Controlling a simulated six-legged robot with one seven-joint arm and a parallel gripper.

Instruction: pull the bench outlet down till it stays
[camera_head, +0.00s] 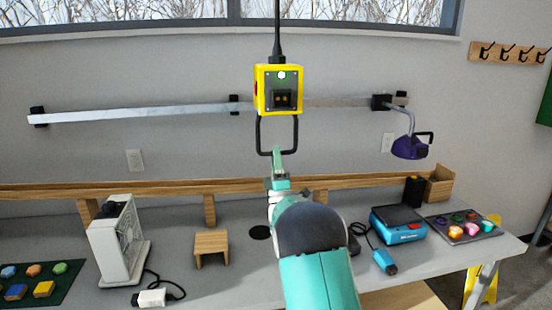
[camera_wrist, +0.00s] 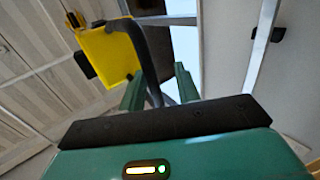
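The bench outlet (camera_head: 278,89) is a yellow box with a dark socket face and a small lit green-white light. It hangs from a black cord, with a black loop handle (camera_head: 259,135) below it. My gripper (camera_head: 279,160) is at the bottom bar of the loop, reaching up from below. In the wrist view the yellow outlet (camera_wrist: 107,55) is beyond the fingertips. The dark handle (camera_wrist: 146,62) runs down into the space between the two green fingers (camera_wrist: 160,87), nearer the left one. The fingers stand apart. I cannot tell whether they touch the handle.
A metal wall rail (camera_head: 150,113) runs behind the outlet, with a purple lamp (camera_head: 410,147) at right. The bench (camera_head: 230,282) below holds a white heater-like unit (camera_head: 118,243), a small wooden stand (camera_head: 211,245), a blue device (camera_head: 398,228) and trays. Air around the outlet is clear.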

